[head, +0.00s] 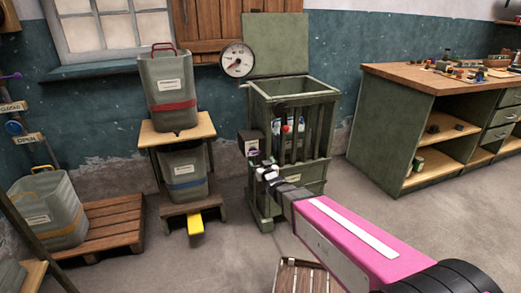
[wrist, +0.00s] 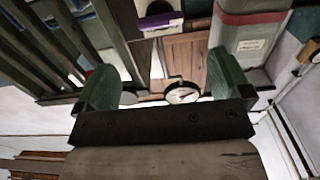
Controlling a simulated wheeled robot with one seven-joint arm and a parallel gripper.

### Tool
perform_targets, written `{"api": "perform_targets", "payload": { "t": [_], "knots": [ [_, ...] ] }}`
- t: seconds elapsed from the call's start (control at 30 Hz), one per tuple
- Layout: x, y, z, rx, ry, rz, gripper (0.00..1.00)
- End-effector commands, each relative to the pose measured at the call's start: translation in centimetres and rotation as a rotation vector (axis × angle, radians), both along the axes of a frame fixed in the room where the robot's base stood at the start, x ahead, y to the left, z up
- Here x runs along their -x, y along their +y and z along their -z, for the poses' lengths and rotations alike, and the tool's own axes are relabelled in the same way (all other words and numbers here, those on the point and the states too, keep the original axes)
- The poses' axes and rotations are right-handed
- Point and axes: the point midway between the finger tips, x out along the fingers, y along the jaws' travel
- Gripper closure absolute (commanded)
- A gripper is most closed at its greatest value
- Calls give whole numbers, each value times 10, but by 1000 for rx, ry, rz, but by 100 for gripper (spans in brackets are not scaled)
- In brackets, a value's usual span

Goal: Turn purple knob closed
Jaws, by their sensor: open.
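A small purple part (head: 253,152), which looks like the knob, sits on a dark box on the left side of the green slatted cabinet (head: 292,185). It is small here and its turn position cannot be read. In the wrist view a purple part (wrist: 157,20) shows on a dark box with a white label, beyond the fingers. My gripper (head: 266,172) is just below and right of that box in the head view. In the wrist view my gripper (wrist: 165,82) has its two green fingers wide apart, with nothing between them.
Another purple handle (head: 11,76) and a blue wheel (head: 14,127) are at the far left, near signs, one reading OPEN. A gauge (head: 237,60) hangs behind the cabinet. Grey bins stand on a wooden stand (head: 150,135) and pallet (head: 110,222). A workbench (head: 400,80) is right.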

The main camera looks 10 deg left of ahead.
Motion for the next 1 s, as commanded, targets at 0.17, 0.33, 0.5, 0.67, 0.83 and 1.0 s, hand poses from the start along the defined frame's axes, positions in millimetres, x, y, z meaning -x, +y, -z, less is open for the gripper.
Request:
{"api": "perform_targets", "payload": {
  "t": [0.17,0.33,0.5,0.67,0.83,1.0],
  "knots": [
    [-5,6,-1,-5,-9,-4,4],
    [-22,16,0,-5,-9,-4,4],
    [-47,31,0,-6,-7,-3,4],
    [-72,46,0,-5,-6,-3,4],
    [-88,56,-1,-5,-6,-3,4],
    [-92,58,-1,-5,-5,-3,4]
  ]
}}
